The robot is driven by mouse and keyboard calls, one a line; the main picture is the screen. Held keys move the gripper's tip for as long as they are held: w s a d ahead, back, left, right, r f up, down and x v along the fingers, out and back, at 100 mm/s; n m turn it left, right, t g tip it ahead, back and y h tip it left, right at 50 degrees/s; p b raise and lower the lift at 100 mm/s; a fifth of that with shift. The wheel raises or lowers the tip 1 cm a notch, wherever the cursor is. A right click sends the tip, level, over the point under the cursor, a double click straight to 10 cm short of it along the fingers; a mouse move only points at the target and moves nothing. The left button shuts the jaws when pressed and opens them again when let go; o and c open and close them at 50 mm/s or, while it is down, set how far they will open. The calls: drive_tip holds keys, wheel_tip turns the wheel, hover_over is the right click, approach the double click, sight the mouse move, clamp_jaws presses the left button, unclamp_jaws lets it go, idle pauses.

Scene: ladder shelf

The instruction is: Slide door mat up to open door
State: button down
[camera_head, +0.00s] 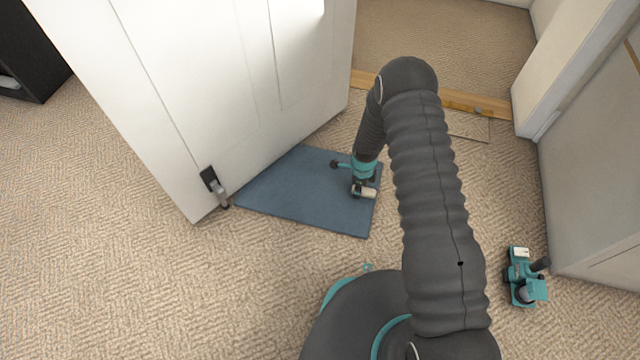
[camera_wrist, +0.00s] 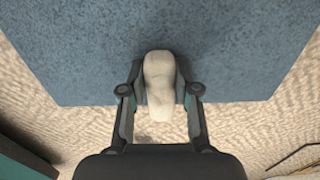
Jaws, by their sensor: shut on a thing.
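The blue door mat (camera_head: 300,190) lies flat on the carpet beside the bottom edge of the open white door (camera_head: 240,80). Its left edge looks close against the door; I cannot tell whether they touch. My gripper (camera_head: 362,190) points down at the mat's right part. In the wrist view the mat (camera_wrist: 80,50) fills the top, and my fingers are shut on a pale, rounded, elongated object (camera_wrist: 159,85) over the mat's near edge. This pale object also shows in the head view (camera_head: 369,194). The fingers partly hide its sides.
A metal doorstop (camera_head: 217,188) is fixed low on the door. A wooden threshold (camera_head: 465,102) crosses the doorway behind the mat. A teal and black item (camera_head: 523,277) lies on the carpet at right. A dark cabinet (camera_head: 35,50) stands at upper left. Carpet left of the door is clear.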

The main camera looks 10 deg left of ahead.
sight(347, 189)
drive_tip(key=shift+w+a+b, duration=0.15)
drive_tip(key=shift+a+b, duration=0.25)
drive_tip(key=shift+a, duration=0.65)
drive_tip(key=shift+w+a+b, duration=0.15)
drive_tip(key=shift+a+b, duration=0.2)
drive_tip(key=shift+a, duration=0.7)
drive_tip(key=shift+c, duration=1.8)
unclamp_jaws()
drive_tip(key=shift+s+d+f, duration=0.1)
drive_tip(key=shift+o, duration=0.3)
drive_tip(key=o, duration=0.3)
